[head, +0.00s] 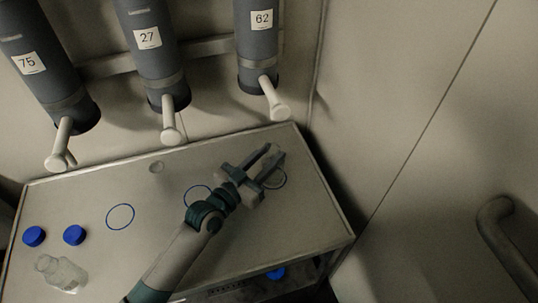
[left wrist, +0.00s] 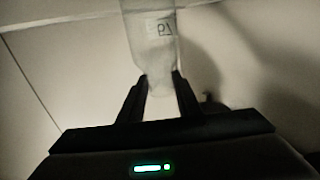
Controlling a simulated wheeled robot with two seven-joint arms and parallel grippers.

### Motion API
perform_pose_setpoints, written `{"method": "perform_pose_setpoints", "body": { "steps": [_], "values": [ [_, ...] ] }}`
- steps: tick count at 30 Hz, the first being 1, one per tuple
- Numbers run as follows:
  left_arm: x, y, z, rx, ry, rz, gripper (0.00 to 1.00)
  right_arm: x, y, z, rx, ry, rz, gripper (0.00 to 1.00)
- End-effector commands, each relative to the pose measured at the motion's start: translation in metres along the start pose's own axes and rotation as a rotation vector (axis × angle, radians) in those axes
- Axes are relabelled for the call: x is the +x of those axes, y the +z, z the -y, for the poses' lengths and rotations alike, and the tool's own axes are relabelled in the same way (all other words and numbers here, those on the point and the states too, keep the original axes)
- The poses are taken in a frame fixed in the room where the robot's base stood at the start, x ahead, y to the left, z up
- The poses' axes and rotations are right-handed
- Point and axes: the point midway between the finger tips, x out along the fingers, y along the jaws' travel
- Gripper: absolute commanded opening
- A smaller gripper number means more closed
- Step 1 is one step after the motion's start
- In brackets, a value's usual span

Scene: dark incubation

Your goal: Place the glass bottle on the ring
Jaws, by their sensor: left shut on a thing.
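My left gripper (head: 272,156) is over the right part of the table, at the rightmost blue ring (head: 282,181), which it partly covers. In the left wrist view the gripper (left wrist: 160,80) is shut on a clear glass bottle (left wrist: 152,30) with markings, holding it at its narrower end. In the head view the held bottle is hard to make out, so I cannot tell whether it touches the table. Another blue ring (head: 120,217) is at left, and a middle ring (head: 190,192) is partly behind my arm. My right gripper is out of view.
A second clear bottle (head: 66,276) is at the table's front left, near two blue caps (head: 34,236) (head: 74,235). Three grey cylinders, 75 (head: 45,75), 27 (head: 150,40) and 62 (head: 258,40), hang behind with pale spouts over the back edge. A handle (head: 505,240) is at right.

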Motion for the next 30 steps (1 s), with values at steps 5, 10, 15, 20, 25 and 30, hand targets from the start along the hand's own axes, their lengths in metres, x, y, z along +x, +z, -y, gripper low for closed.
{"method": "perform_pose_setpoints", "body": {
  "steps": [5,10,15,20,25,30],
  "values": [
    [0.000,0.001,0.000,0.000,0.000,0.000,0.50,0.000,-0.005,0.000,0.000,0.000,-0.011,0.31],
    [0.000,0.001,0.000,0.000,0.000,0.000,0.50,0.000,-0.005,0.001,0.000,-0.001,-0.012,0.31],
    [0.000,0.000,0.000,0.000,0.000,0.000,0.50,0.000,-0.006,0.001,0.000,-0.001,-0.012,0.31],
    [-0.004,-0.001,0.000,0.000,0.000,0.001,0.50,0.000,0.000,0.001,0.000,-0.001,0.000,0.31],
    [-0.025,0.000,0.000,0.000,-0.001,0.001,0.50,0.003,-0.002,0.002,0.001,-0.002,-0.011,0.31],
    [-0.055,0.001,0.000,0.000,0.001,0.002,0.50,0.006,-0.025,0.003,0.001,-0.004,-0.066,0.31]
  ]
}}
